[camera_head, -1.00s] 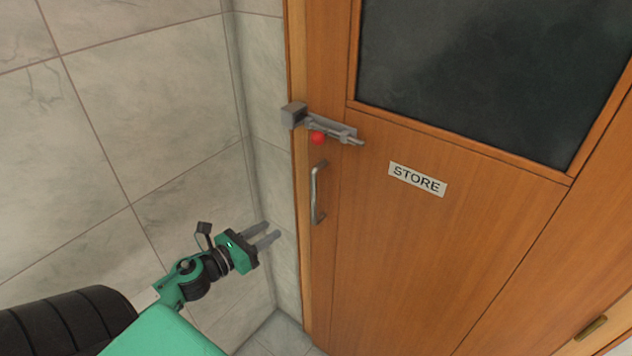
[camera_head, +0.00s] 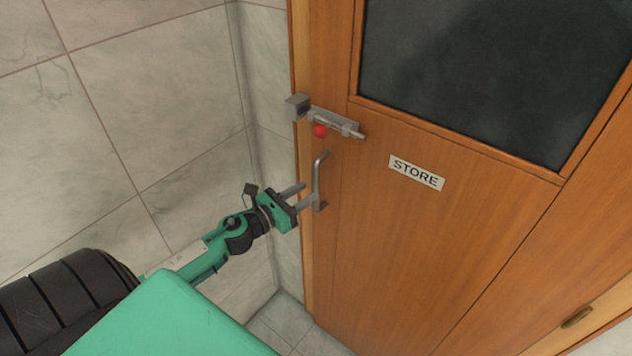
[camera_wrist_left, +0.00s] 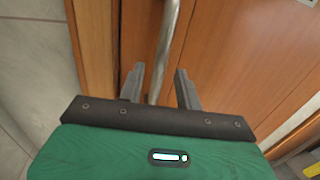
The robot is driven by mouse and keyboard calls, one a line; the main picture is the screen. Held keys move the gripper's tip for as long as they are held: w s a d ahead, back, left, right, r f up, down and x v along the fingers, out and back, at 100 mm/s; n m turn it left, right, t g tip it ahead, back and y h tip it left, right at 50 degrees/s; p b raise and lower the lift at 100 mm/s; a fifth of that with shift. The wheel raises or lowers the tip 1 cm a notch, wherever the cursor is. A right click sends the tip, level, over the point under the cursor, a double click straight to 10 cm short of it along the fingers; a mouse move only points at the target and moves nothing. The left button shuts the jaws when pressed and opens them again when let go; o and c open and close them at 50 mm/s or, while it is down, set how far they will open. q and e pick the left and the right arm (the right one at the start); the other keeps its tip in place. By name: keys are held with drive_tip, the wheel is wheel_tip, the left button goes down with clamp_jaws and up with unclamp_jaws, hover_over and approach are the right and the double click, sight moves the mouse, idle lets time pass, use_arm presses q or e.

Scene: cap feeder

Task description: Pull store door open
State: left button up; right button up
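The store door (camera_head: 400,250) is brown wood with a dark window panel and a "STORE" sign (camera_head: 416,172). It looks shut in its frame. Its metal bar handle (camera_head: 317,178) stands upright near the left edge. My left gripper (camera_head: 311,196) is at the handle's lower part, fingers pointing at the door. In the left wrist view the handle (camera_wrist_left: 166,45) runs between the two spread fingers (camera_wrist_left: 159,72), with gaps visible beside it. Whether a finger touches it I cannot tell. My right gripper is out of view.
A metal slide bolt (camera_head: 335,122) with a red knob (camera_head: 320,130) sits above the handle, its rod end sticking out to the right. A grey tiled wall (camera_head: 150,100) stands close on the left. A small metal fitting (camera_head: 577,317) is at lower right.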

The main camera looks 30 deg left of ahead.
sight(314, 188)
use_arm(q)
drive_tip(key=shift+p+x, duration=0.75)
drive_tip(key=shift+x, duration=1.6)
clamp_jaws()
